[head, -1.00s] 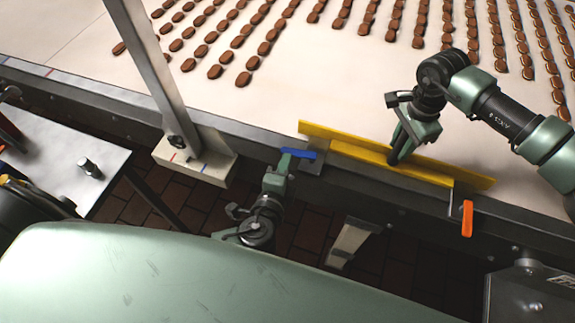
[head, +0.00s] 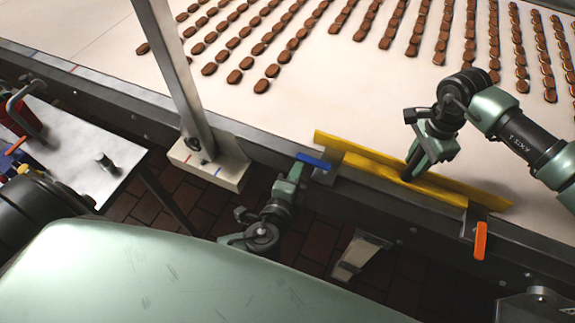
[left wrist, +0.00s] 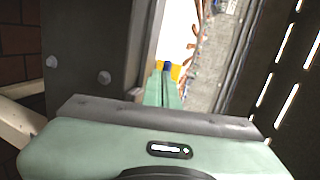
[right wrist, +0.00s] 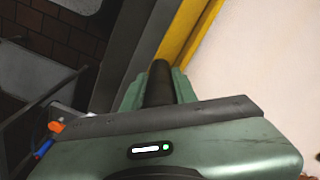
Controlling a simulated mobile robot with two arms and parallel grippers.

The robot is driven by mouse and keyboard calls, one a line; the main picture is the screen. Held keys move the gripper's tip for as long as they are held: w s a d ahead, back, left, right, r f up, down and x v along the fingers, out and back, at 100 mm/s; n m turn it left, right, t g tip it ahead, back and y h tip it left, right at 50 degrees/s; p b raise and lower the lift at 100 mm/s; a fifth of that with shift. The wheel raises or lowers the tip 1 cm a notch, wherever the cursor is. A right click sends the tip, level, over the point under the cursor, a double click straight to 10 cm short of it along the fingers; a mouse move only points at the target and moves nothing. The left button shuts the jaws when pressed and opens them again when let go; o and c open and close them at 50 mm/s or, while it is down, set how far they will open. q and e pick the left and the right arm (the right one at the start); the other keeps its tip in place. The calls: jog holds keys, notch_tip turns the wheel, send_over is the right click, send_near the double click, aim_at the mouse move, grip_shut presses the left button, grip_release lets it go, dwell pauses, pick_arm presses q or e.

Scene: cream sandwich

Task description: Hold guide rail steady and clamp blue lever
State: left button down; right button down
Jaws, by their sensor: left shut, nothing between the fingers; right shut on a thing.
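The yellow guide rail (head: 440,186) lies along the near edge of the conveyor. My right gripper (head: 415,168) is shut on a dark cylindrical post at the rail; the post (right wrist: 159,82) shows between its fingers in the right wrist view. My left gripper (head: 294,174) is shut and empty, just below the lever's left part. In the left wrist view the lever (left wrist: 167,66) shows just past the closed fingertips; I cannot tell whether they touch it.
An orange lever (head: 481,240) hangs at the rail's right end. Rows of brown cream sandwiches (head: 290,45) lie on the pale belt (head: 310,100). A metal post (head: 178,75) stands left of the lever. A side table (head: 75,135) is at the left.

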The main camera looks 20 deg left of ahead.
pick_arm(q)
jog(key=a+f+v, duration=0.1)
jog(key=v, duration=1.2)
jog(key=shift+s, duration=0.25)
pick_arm(e)
jog(key=shift+s+f, duration=0.1)
jog(key=c, duration=0.9)
grip_release()
jog(key=shift+c, duration=0.2)
pick_arm(q)
jog(key=shift+a, duration=0.1)
jog(key=shift+r, duration=0.1)
pick_arm(e)
jog(key=shift+r+p, duration=1.35)
jog(key=shift+r, duration=3.25)
jog(key=o, duration=0.5)
pick_arm(q)
notch_tip(320, 180, up, 3)
jog(key=shift+f, duration=0.2)
pick_arm(e)
jog(key=shift+o, duration=0.2)
jog(key=shift+r, duration=0.1)
